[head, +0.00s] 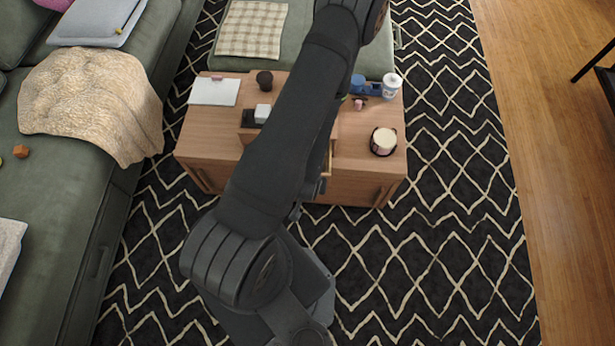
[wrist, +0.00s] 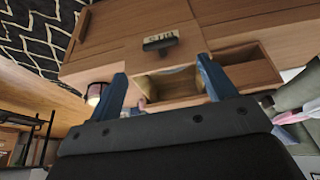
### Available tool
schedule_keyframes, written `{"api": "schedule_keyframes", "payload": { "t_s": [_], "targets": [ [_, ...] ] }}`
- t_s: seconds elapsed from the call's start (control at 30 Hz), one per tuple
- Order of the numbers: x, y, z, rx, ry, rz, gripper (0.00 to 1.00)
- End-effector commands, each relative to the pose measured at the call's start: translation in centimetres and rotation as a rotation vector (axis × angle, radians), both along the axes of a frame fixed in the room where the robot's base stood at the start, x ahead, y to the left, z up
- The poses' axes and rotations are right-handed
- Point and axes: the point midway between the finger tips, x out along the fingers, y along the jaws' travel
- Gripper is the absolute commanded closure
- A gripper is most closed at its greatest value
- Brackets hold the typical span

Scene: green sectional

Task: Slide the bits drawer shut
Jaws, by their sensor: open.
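The bits drawer (wrist: 125,47) is in the wooden coffee table, and its front carries a small label and a dark handle (wrist: 158,43). In the wrist view the label reads upside down. In the head view a pale strip of the drawer (head: 329,160) shows beside my arm, which hides most of it; it looks pulled out, but I cannot tell how far. My gripper (wrist: 160,66) is open and empty, with its two blue fingers apart in front of the table, the handle lying beyond and between the fingertips. My arm hides the gripper in the head view.
The coffee table (head: 215,135) holds a wooden organizer (wrist: 250,72) with open compartments, a candle jar (head: 384,141), a white-lidded tub (head: 391,85), a dark cup (head: 264,79) and white paper (head: 214,92). A green sofa (head: 60,200) stands left. Patterned rug (head: 440,240) lies clear to the right.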

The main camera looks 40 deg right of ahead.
Motion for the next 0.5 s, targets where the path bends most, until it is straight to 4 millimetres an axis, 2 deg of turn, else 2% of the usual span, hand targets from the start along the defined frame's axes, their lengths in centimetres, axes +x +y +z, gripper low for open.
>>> {"api": "schedule_keyframes", "payload": {
  "t_s": [0.3, 0.5],
  "targets": [
    [1.4, -1.3, -4.7, 0.001, 0.0, 0.001, 0.24],
    [1.9, -1.8, -6.4, 0.001, 0.0, 0.0, 0.24]
  ]
}}
